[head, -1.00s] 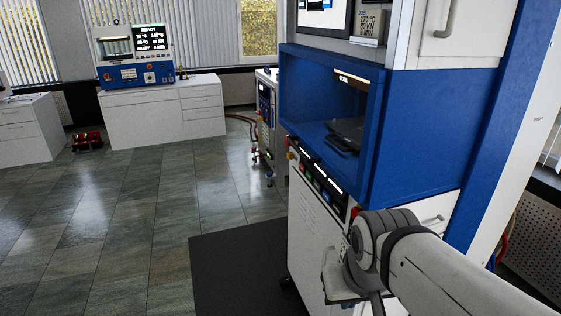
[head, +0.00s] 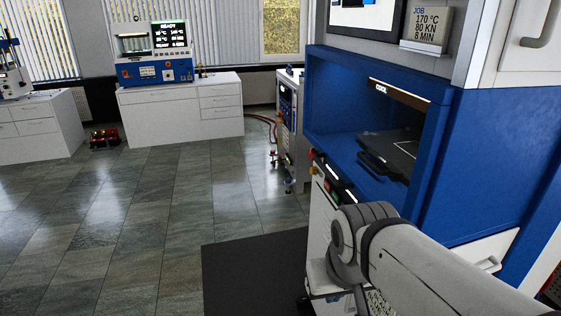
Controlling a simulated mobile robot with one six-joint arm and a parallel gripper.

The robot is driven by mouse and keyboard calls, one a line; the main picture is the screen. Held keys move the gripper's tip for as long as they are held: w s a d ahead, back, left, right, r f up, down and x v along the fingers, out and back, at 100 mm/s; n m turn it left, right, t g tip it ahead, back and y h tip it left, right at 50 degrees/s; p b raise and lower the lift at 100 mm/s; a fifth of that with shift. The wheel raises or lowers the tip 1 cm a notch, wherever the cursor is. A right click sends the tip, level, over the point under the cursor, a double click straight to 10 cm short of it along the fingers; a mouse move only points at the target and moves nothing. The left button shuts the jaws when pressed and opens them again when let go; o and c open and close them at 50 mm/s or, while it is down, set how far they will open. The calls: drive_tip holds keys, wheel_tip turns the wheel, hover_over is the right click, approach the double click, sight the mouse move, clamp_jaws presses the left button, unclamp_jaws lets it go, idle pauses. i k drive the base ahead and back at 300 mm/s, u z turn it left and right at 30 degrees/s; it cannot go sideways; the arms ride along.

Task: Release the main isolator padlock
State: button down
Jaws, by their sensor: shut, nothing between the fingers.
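The large blue and white press (head: 480,170) stands at the right, with its open bay facing left. No padlock can be made out on it. Below the bay is a slanted control strip (head: 338,190) with small coloured buttons, and a red knob (head: 311,154) at its far end. My arm reaches in from the bottom right and covers the near end of this strip and part of the white cabinet front. My gripper is not visible; the arm's far end is hidden behind its own joint.
A dark mat (head: 255,270) lies before the press. A tall grey unit with red hoses (head: 288,130) stands beyond it. A white bench (head: 180,110) carries a small blue machine (head: 155,68). Red items (head: 104,138) sit on the tiled floor. The left floor is clear.

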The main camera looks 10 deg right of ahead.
sight(314, 170)
drive_tip(key=u, duration=0.45)
drive_tip(key=i, duration=1.7)
